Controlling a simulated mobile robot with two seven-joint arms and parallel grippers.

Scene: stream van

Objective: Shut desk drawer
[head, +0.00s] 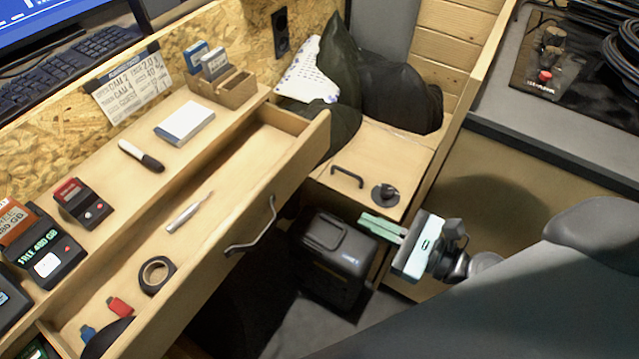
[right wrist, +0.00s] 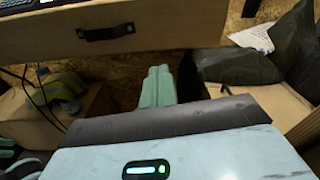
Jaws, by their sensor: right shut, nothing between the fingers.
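The desk drawer (head: 228,207) is pulled out from under the wooden desk top, its inside open to view. Its bare front and dark handle (head: 252,232) face right in the head view. The drawer front (right wrist: 180,25) and handle (right wrist: 105,32) also cross the top of the right wrist view. My right gripper (head: 366,222) is shut and empty, right of the handle and clearly apart from it. Its pale green fingers show together in the right wrist view (right wrist: 158,72), below the drawer front in the picture.
The drawer holds a tape roll (head: 157,274), a silver pen-like tool (head: 187,213) and small red and blue pieces.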

